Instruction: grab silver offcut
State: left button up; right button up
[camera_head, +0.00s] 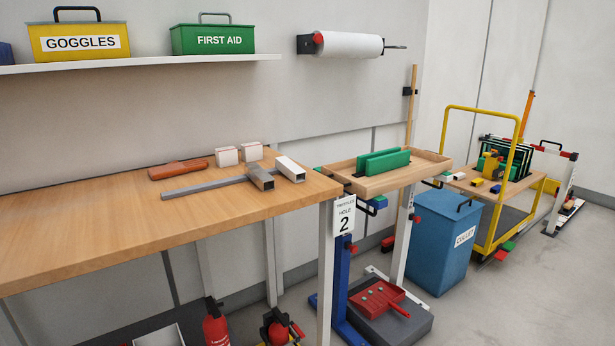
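On the wooden workbench (80,228), near its right end, lie two short box-shaped offcuts side by side. The right one is pale, silver-white (290,168), with its end face toward me. The left one is a darker grey-brown piece (260,178). The end of a long grey bar (205,187) meets or nearly meets the darker piece; I cannot tell if they touch. The pale piece is the closest match to a silver offcut. Neither of my grippers is in view.
A wooden tray (430,165) with green slabs (383,162) stands right of the bench. A blue bin (440,240) is beyond. The bench's left part is clear.

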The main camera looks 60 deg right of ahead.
aim_at(263, 179)
jog(key=z, duration=1.5)
jog(key=i+z, duration=0.1)
jog(key=i, duration=0.15)
